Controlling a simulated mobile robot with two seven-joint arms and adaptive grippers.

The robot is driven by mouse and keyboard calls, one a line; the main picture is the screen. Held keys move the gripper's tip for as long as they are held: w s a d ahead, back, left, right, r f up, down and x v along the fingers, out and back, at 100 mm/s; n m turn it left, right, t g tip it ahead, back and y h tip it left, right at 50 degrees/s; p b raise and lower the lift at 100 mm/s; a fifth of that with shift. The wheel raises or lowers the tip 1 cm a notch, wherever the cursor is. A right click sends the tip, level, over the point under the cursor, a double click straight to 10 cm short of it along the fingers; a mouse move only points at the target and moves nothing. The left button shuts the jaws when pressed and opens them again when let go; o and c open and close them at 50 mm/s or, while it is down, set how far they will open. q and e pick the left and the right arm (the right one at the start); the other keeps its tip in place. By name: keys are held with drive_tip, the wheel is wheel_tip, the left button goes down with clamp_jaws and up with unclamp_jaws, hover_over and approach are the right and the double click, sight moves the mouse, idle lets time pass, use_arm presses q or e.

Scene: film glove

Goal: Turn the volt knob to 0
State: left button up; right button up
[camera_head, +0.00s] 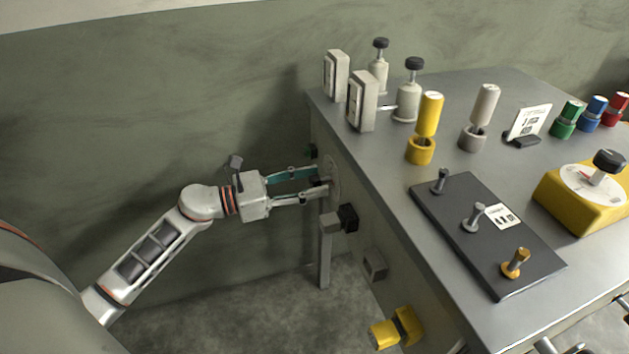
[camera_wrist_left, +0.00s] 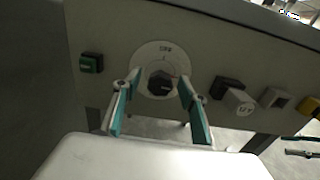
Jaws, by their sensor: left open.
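A dark knob (camera_wrist_left: 161,84) sits at the centre of a round pale dial plate (camera_wrist_left: 148,54) on the side panel of the workbench. The mark at the top of the plate is too small to read surely. My left gripper (camera_head: 322,181) is open, pointing at this panel. In the left wrist view its fingers (camera_wrist_left: 158,90) stand on either side of the knob; whether they touch it I cannot tell. In the head view the dial plate (camera_head: 334,176) is seen edge-on and the knob is mostly hidden by the fingers.
On the panel, a green button (camera_wrist_left: 91,63) is left of the dial; a black-based grey switch (camera_head: 347,217) and a yellow one (camera_head: 398,328) are to its right. The bench top (camera_head: 387,160) carries posts, a dark plate (camera_head: 450,227) and a yellow dial box (camera_head: 570,205).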

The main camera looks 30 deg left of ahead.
use_arm(q)
drive_tip(key=shift+w+d, duration=0.35)
drive_tip(key=shift+w, duration=0.05)
drive_tip(key=shift+c, duration=0.2)
drive_tip(key=c, duration=1.1)
